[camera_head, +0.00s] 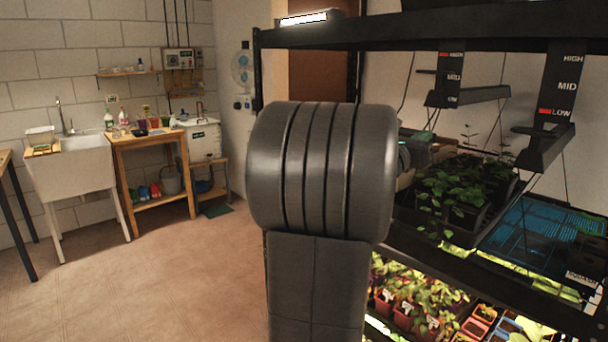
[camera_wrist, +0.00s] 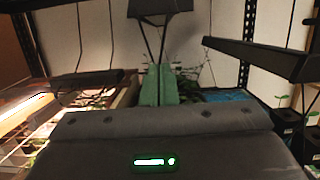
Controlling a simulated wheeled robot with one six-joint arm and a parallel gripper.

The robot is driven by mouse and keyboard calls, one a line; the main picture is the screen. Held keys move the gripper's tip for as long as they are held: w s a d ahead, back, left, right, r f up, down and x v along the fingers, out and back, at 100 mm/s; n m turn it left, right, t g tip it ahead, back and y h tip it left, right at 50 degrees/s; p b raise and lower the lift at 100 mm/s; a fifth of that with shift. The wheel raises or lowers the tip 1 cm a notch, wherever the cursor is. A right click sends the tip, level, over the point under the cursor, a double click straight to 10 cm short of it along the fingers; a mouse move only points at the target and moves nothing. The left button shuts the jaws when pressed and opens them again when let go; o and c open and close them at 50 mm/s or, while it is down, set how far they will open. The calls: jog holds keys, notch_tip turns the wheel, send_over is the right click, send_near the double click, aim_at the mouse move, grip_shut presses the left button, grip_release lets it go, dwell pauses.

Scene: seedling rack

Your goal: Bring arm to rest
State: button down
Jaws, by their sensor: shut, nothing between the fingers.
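My gripper (camera_wrist: 159,72) shows in the wrist view with its two green fingers side by side and together, with nothing between them. It points toward the seedling rack (camera_head: 440,38). In the head view my own dark grey arm fills the middle of the picture and hides much of the gripper. Leafy seedlings (camera_head: 455,190) stand on the rack's middle shelf, to the right of my arm. Some greenery also shows behind the fingers in the wrist view.
Lamps hang over the shelves beside HIGH, MID and LOW height plates (camera_head: 562,95). A blue tray (camera_head: 540,240) lies on the shelf at right. Potted seedlings (camera_head: 410,305) fill the lower shelf. A sink (camera_head: 72,165) and wooden bench (camera_head: 150,140) stand at left. The floor at left is clear.

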jog(key=w+d+r+p, duration=0.2)
jog(key=d+r+p, duration=0.1)
jog(key=r+p, duration=0.2)
jog(key=shift+w, duration=0.35)
dwell(0.4)
